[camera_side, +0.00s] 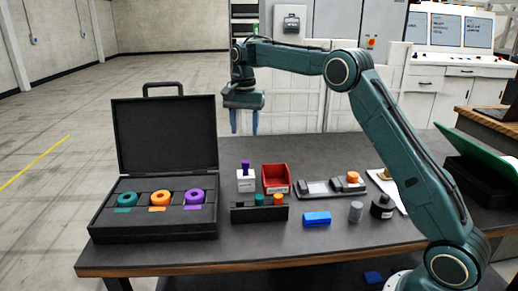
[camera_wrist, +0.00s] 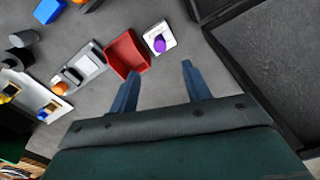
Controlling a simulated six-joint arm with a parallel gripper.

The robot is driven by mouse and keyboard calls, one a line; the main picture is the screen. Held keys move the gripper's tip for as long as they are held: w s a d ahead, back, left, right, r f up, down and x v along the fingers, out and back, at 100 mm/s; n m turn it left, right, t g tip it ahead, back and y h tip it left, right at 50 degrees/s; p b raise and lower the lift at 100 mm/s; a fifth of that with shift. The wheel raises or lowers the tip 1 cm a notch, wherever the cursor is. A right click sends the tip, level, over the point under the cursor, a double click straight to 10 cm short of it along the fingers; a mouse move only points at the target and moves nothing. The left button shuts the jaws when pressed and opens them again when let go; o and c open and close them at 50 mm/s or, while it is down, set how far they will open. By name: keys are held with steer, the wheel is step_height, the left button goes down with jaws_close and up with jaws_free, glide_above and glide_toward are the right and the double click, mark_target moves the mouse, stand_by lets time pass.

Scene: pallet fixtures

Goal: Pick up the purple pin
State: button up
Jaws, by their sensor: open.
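The purple pin (camera_side: 246,166) stands upright in a white block (camera_side: 246,182) on the table, beside the open black case. In the wrist view the purple pin (camera_wrist: 159,45) shows as a round purple top on the white block (camera_wrist: 160,37), ahead of the fingertips. My gripper (camera_side: 244,132) hangs above the table, fingers down, higher than the pin and apart from it. In the wrist view my gripper (camera_wrist: 157,72) has its two blue fingers spread, with nothing between them.
The black case (camera_side: 160,220) holds teal, orange and purple rings at left. A red bin (camera_side: 277,179) stands right of the white block. A black rack (camera_side: 259,213) with teal and orange pins is in front. A blue block (camera_side: 317,219) and grey cylinder (camera_side: 356,212) lie right.

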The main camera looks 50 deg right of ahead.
mark_target(245, 162)
steer(key=n, duration=0.2)
steer(key=r+n, duration=0.1)
steer(key=shift+r+n, duration=0.15)
steer(key=shift+n, duration=0.25)
steer(key=shift+f, duration=4.3)
steer(key=shift+f, duration=2.65)
jaws_close()
